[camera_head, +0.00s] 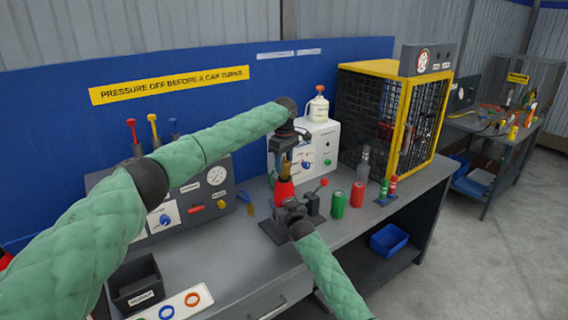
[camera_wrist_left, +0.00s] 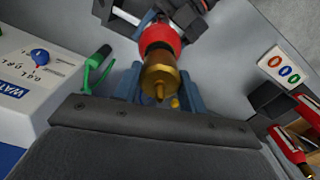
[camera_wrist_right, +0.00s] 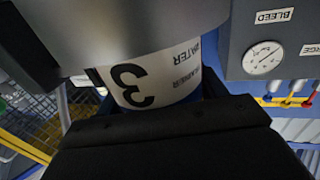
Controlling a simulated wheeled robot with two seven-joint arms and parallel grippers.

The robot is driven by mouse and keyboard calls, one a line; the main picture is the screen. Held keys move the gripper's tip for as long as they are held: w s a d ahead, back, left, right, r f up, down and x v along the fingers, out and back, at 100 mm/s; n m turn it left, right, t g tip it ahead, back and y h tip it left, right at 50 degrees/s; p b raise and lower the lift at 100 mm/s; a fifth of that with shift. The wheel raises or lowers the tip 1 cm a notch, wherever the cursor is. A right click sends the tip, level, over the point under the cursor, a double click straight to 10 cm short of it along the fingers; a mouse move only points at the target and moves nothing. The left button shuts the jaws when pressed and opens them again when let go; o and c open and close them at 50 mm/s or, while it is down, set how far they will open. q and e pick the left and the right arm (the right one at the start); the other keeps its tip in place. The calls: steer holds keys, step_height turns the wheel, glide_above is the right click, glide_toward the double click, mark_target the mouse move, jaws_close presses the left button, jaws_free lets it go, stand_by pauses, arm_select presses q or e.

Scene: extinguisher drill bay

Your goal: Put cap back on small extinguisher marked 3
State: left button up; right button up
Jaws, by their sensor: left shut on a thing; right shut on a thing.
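The small extinguisher (camera_head: 285,193) has a red body and stands upright at the stand in the head view. Its white label (camera_wrist_right: 150,88) with a black 3 fills the middle of the right wrist view, upside down. My right gripper (camera_head: 289,207) is shut on its body. A brass cap (camera_wrist_left: 160,75) sits between the blue fingers of my left gripper (camera_wrist_left: 158,92), which is shut on it. The cap (camera_head: 286,167) is directly above the red top (camera_wrist_left: 160,38). I cannot tell whether it is seated on the neck or just above it.
A green can (camera_head: 338,204) and a red can (camera_head: 358,195) stand right of the stand. The gauge panel (camera_head: 190,200) is to the left, the yellow-framed cage (camera_head: 400,125) behind right. A black scrap bin (camera_head: 135,285) and a ring tray (camera_head: 178,303) lie at front left.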

arm_select(q)
steer(key=shift+f, duration=0.45)
